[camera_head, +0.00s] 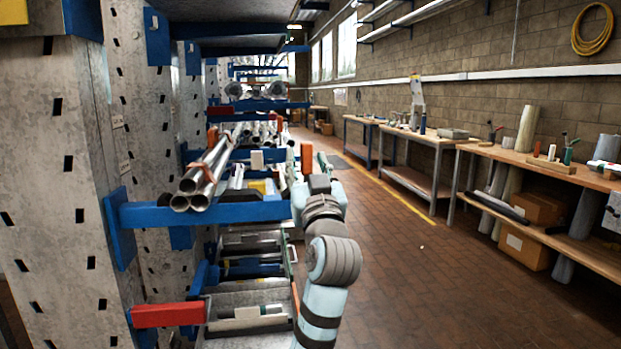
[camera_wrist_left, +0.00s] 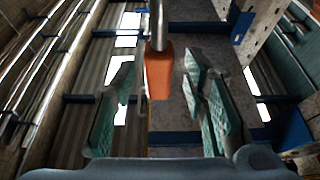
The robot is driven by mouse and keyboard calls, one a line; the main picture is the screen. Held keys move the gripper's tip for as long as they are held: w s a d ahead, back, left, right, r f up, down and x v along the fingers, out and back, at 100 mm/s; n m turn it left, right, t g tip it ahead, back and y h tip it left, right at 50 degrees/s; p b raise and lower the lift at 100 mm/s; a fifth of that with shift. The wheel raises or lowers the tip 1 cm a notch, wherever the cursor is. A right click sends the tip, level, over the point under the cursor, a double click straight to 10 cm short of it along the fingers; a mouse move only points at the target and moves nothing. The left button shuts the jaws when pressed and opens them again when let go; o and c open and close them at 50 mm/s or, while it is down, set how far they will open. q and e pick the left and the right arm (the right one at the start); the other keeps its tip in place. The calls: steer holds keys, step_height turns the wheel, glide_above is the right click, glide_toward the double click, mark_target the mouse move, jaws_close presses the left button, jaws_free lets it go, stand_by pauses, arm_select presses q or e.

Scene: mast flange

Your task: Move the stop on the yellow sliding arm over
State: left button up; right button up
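My left gripper (camera_head: 305,168) is at the right end of a blue rack arm (camera_head: 215,213), partly hidden behind my own wrist. An orange block (camera_head: 306,153), which looks like a stop, stands upright between its fingers. In the left wrist view, the two green finger pads of the gripper (camera_wrist_left: 158,82) are apart. The orange block (camera_wrist_left: 158,76) is between them, with visible gaps on both sides. A yellow patch (camera_head: 262,187) shows among the rack parts; I cannot tell if it is the sliding arm. My right gripper is not in view.
Metal tubes (camera_head: 203,178) lie on the rack arms close left of the gripper. A red-ended arm (camera_head: 168,314) sticks out lower left. A perforated grey mast (camera_head: 55,180) stands at far left. Workbenches (camera_head: 540,165) line the right wall; the brick floor (camera_head: 420,270) between is clear.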

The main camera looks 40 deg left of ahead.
arm_select(q)
steer(key=v, duration=1)
steer(key=shift+s, duration=0.1)
